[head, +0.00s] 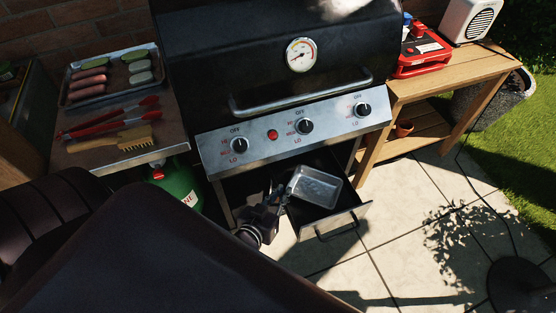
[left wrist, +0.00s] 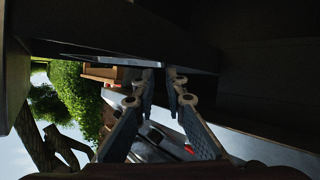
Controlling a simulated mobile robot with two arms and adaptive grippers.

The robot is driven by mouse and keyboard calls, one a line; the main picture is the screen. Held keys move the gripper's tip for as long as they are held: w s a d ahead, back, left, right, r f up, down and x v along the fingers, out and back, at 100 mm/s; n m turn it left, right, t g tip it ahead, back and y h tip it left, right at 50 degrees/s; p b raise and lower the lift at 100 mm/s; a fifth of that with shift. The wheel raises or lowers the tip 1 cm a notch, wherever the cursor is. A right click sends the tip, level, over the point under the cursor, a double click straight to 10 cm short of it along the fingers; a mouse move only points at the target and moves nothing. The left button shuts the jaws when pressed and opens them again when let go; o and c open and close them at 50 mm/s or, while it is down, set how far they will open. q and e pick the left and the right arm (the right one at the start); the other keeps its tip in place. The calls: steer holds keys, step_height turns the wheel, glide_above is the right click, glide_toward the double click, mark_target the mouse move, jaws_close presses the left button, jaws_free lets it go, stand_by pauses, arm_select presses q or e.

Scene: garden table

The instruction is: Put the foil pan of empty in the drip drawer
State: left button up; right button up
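The foil pan (head: 316,187) is a shiny, empty rectangular tray. In the head view it lies within the outline of the open drip drawer (head: 362,212) under the grill; whether it rests flat on the drawer floor I cannot tell. My left gripper (head: 281,194) is at the pan's left side, very close to its rim. In the left wrist view the two fingertips of the left gripper (left wrist: 161,75) stand a little apart, with a narrow gap between them. Contact with the pan is not clear there. My right gripper is not in view.
The grill's control panel (head: 300,127) overhangs the drawer. A green gas bottle (head: 180,188) stands left of it. The left side shelf holds a food tray (head: 113,76), red tongs (head: 110,117) and a brush (head: 112,143). A wooden table (head: 440,78) stands right; paving lies clear in front.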

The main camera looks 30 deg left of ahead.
arm_select(q)
steer(key=v, duration=0.3)
stand_by(0.5)
